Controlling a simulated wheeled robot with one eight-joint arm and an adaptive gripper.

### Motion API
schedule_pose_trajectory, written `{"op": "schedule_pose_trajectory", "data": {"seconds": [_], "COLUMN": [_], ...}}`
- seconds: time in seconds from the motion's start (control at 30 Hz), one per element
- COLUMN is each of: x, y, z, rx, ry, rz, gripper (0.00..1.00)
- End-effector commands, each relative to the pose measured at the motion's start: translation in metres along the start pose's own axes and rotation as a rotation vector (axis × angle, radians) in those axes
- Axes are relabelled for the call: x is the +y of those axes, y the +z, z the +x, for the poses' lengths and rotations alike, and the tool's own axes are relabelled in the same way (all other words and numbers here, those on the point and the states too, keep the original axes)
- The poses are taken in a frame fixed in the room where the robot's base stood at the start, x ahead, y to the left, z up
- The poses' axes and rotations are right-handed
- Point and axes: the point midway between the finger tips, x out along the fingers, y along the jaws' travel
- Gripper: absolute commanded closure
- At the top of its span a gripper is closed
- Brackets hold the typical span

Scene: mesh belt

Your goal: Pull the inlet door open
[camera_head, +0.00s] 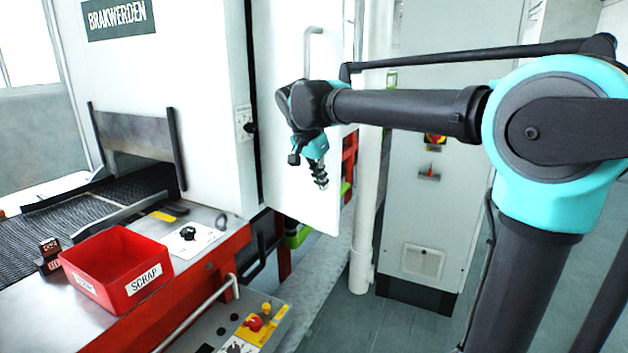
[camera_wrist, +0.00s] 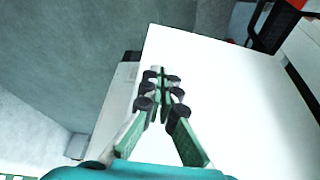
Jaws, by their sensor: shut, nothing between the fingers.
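A tall white door panel (camera_head: 285,185) with a grey bar handle (camera_head: 306,50) near its top stands beside the machine's front wall. A dark gap runs along its left edge. Its lower edge slants, so it seems to stand at an angle; how far open it is I cannot tell. My gripper (camera_head: 321,182) is in front of the panel, below the handle and apart from it, pointing down. In the wrist view my gripper (camera_wrist: 163,82) is shut and empty, with the white panel (camera_wrist: 235,95) behind its fingertips. Contact with the panel cannot be told.
A red scrap bin (camera_head: 115,265) sits on the metal ledge beside the mesh belt (camera_head: 40,225) at left. A control box with a red button (camera_head: 254,322) and a rail (camera_head: 205,310) is at the front. A white pipe (camera_head: 368,200) and grey cabinet (camera_head: 430,200) stand right.

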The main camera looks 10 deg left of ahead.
Motion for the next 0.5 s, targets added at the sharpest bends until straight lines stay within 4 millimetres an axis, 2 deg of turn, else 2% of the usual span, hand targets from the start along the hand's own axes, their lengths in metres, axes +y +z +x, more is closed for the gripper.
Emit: {"op": "schedule_pose_trajectory", "data": {"seconds": [0.17,0.5], "x": [-0.0002,-0.0001], "y": [-0.0089,-0.0102], "z": [0.0033,0.0036], "rx": [0.0,0.0], "ry": [-0.001,-0.001], "rz": [0.0,0.0], "gripper": [1.0,1.0]}}
